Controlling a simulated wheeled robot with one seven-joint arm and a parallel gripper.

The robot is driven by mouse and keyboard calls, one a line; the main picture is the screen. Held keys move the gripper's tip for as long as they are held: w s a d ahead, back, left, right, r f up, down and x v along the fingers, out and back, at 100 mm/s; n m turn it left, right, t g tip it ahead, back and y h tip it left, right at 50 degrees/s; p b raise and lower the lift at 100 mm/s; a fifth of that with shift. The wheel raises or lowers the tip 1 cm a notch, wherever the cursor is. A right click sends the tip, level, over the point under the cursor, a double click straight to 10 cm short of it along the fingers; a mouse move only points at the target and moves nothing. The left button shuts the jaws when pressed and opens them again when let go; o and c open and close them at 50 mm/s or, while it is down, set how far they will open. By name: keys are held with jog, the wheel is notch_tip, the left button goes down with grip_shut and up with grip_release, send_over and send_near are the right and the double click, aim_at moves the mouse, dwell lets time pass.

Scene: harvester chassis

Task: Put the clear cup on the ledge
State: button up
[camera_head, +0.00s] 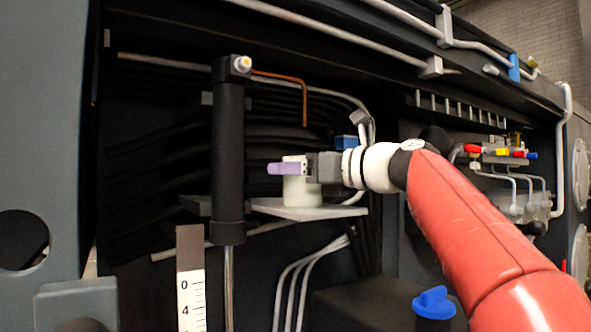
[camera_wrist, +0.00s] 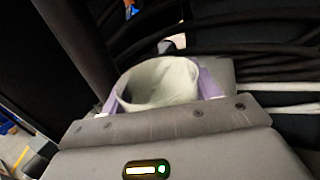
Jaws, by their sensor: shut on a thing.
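The clear cup (camera_head: 301,192) looks pale and whitish. It is upright at the ledge (camera_head: 310,212), a flat grey plate beside the black vertical cylinder. The cup's base appears to be at the ledge's top surface; I cannot tell whether it bears on it. My gripper (camera_head: 290,168) comes in from the right, with purple fingers shut on the cup near its rim. In the wrist view the cup (camera_wrist: 158,84) shows its open mouth between the two purple fingers (camera_wrist: 160,95). Its lower part is hidden there by the gripper body.
The black cylinder (camera_head: 228,150) stands just left of the ledge. Dark hoses (camera_head: 160,150) run behind. A copper-coloured pipe (camera_head: 290,78) hangs above, and grey pipes (camera_head: 305,265) run below. A valve block with coloured caps (camera_head: 500,152) is at the right.

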jog(key=o, duration=1.1)
jog(key=shift+f, duration=0.1)
jog(key=shift+c, duration=0.2)
jog(key=shift+d, duration=0.1)
jog(key=b+v, duration=0.1)
jog(key=v, duration=1.1)
